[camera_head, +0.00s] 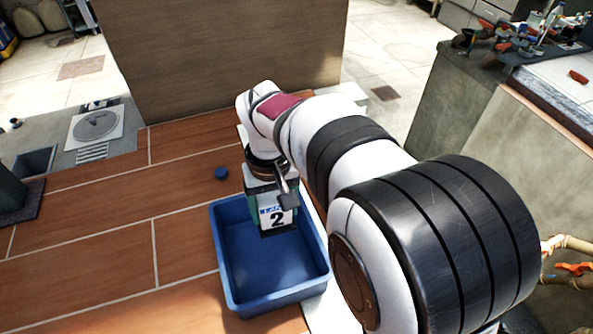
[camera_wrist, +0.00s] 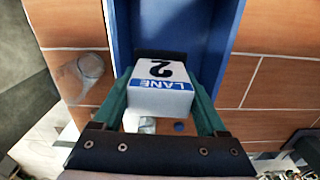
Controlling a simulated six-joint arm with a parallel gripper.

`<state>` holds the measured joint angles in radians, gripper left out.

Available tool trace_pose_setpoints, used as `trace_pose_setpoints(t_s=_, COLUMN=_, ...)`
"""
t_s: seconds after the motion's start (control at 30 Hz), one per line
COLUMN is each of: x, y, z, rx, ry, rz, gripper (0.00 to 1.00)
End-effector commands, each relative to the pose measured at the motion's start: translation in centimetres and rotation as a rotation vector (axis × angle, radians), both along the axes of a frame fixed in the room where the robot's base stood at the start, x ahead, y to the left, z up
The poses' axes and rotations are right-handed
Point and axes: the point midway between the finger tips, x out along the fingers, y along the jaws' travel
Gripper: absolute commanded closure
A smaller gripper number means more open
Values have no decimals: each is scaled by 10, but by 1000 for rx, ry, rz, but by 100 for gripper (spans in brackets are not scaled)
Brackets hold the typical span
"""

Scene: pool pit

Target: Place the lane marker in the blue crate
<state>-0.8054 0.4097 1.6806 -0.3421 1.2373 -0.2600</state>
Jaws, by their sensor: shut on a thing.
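The lane marker (camera_head: 277,217) is a white block with a blue "LANE" band, a black "2" and a dark base. My gripper (camera_head: 273,205) points down and is shut on it, with its green fingers on both sides. The blue crate (camera_head: 265,268) is open-topped and looks empty. The marker appears upright over the crate's far part, apart from its floor as far as I can tell. In the wrist view the marker (camera_wrist: 162,88) sits between the fingers, with the blue crate wall (camera_wrist: 228,30) behind it. The marker's underside is hidden.
A small blue round cap (camera_head: 221,173) lies on the brown tiled surface beyond the crate. A clear round container (camera_wrist: 80,78) shows in the wrist view. A tall brown panel (camera_head: 220,50) stands behind. The tiles left of the crate are clear.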

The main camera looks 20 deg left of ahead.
Motion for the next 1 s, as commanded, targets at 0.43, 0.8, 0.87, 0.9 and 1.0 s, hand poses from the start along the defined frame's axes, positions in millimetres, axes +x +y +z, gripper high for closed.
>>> trace_pose_setpoints(t_s=0.43, x=-12, y=19, z=-51, rx=-1, ry=1, rz=63, gripper=90)
trace_pose_setpoints(t_s=0.8, x=-13, y=18, z=-129, rx=-3, ry=3, rz=62, gripper=90)
trace_pose_setpoints(t_s=0.87, x=-13, y=19, z=-142, rx=-2, ry=2, rz=62, gripper=90)
trace_pose_setpoints(t_s=0.9, x=-12, y=19, z=-148, rx=-1, ry=2, rz=62, gripper=90)
trace_pose_setpoints(t_s=1.0, x=-12, y=19, z=-155, rx=0, ry=0, rz=62, gripper=90)
